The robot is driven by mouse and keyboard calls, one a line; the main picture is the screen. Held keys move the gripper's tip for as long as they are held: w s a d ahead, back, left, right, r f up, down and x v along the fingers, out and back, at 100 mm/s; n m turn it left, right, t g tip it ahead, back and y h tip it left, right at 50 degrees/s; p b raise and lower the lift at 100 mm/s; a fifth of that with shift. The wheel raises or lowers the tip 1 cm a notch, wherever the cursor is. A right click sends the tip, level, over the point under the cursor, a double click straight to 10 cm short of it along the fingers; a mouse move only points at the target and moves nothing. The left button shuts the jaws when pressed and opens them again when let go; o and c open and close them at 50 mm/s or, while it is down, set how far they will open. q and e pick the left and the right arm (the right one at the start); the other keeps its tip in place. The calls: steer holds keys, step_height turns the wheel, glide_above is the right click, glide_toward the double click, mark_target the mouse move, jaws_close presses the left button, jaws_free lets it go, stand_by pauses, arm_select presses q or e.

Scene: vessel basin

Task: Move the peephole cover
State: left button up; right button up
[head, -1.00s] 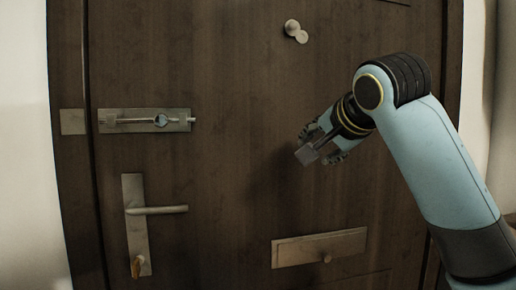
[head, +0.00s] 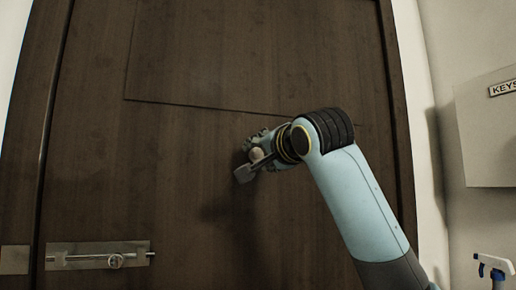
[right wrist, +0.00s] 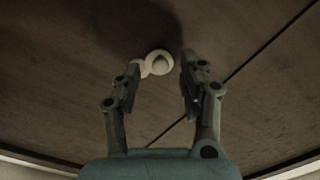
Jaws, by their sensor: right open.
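The peephole cover (right wrist: 159,63) is a small pale round piece on the dark wooden door, with a smaller pale piece (right wrist: 143,69) beside it on the left in the right wrist view. Which of the two is the swinging part, I cannot tell. In the head view the pale piece (head: 257,155) shows partly among the fingers. My right gripper (head: 249,160) is open in front of it; in the right wrist view the fingers (right wrist: 160,73) stand on either side of the cover, which appears beyond their tips. Contact is not visible. My left gripper is not in view.
The door (head: 150,170) has a slide bolt (head: 98,256) at lower left. A key box (head: 492,135) hangs on the right wall, with a spray bottle (head: 494,268) below it. The door around the peephole is clear.

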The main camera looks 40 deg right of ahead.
mark_target(258, 155)
steer(key=shift+x, duration=1.1)
jaws_close()
